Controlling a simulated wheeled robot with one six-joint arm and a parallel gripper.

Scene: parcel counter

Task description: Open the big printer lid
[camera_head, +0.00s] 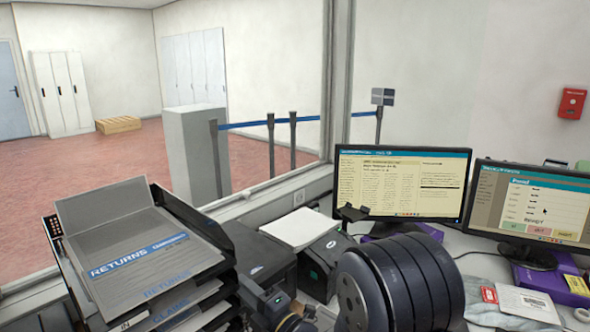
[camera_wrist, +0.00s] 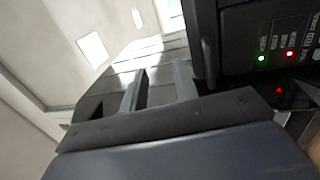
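A large black printer (camera_head: 265,262) stands on the counter right of the stacked paper trays; its dark top looks down, and its front is partly hidden by my arm. A smaller black printer (camera_head: 322,258) with a green mark stands to its right. In the wrist view, a black printer panel (camera_wrist: 262,35) with green and red lights is at upper right; I cannot tell for sure which printer it is. My gripper (camera_wrist: 157,82) has its two grey fingers apart with nothing visible between them, left of that panel. The gripper is not clear in the head view.
Stacked trays (camera_head: 215,238) with returns papers stand close on the left. A white paper stack (camera_head: 300,228) lies behind the printers. Two monitors (camera_head: 400,182) and (camera_head: 530,207) stand right. Parcels and bags (camera_head: 525,302) crowd the front right. The window frame bounds the counter behind.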

